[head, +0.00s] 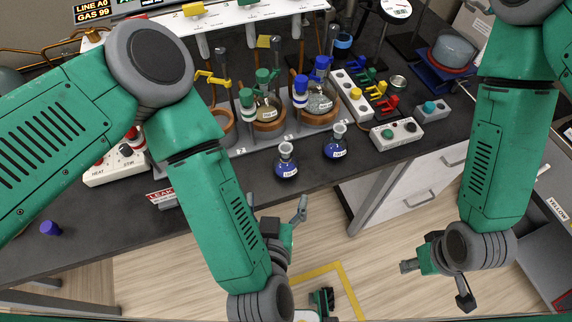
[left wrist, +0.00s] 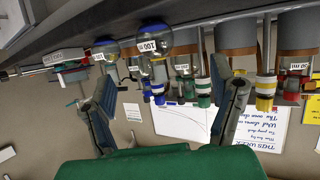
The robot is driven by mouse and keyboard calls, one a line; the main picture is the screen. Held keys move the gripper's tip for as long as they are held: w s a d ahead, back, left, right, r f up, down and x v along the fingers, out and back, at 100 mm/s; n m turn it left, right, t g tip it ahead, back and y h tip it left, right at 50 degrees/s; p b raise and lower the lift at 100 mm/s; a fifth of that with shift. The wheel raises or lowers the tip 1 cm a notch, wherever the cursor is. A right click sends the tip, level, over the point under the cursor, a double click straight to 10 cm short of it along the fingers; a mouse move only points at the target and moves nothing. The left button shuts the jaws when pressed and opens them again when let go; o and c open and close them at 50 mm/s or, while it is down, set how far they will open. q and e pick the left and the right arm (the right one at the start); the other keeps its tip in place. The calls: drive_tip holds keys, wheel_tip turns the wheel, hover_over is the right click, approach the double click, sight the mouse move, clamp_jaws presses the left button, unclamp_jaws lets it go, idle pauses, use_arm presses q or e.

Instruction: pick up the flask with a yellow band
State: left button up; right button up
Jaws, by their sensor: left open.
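Two round flasks with dark blue contents, the left flask (head: 286,162) and the right flask (head: 335,144), stand on the bench near its front edge. I cannot make out a yellow band on either. A round flask marked 100 ml (left wrist: 153,42) shows between my fingers in the left wrist view, beyond the tips. A yellow ring (left wrist: 265,84) shows right of them; what it belongs to is unclear. My left gripper (head: 285,205) is open and empty, in front of the bench edge below the left flask. My right gripper (head: 432,282) is open and empty, away from the bench.
Behind the flasks stand copper-coloured heating wells (head: 268,124) holding flasks with green and blue fittings. A purple stopper (head: 50,228) is at far left.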

sight(285, 175)
use_arm(q)
drive_tip(key=b+x, duration=0.3)
drive_tip(key=x, duration=0.3)
drive_tip(key=shift+f+b, duration=0.1)
drive_tip(key=shift+b, duration=0.3)
drive_tip(key=shift+w+d+f+b, duration=0.15)
drive_tip(key=shift+w+b, duration=0.15)
drive_tip(key=shift+w, duration=0.25)
drive_tip(key=b+x, duration=0.2)
drive_tip(key=x, duration=0.1)
drive_tip(key=b+x, duration=0.1)
drive_tip(key=b, duration=0.1)
drive_tip(key=shift+w+d+f, duration=0.1)
drive_tip(key=shift+d+f, duration=0.1)
drive_tip(key=shift+d, duration=0.1)
drive_tip(key=shift+w, duration=0.45)
drive_tip(key=shift+d+r, duration=0.1)
drive_tip(key=c, duration=1.3)
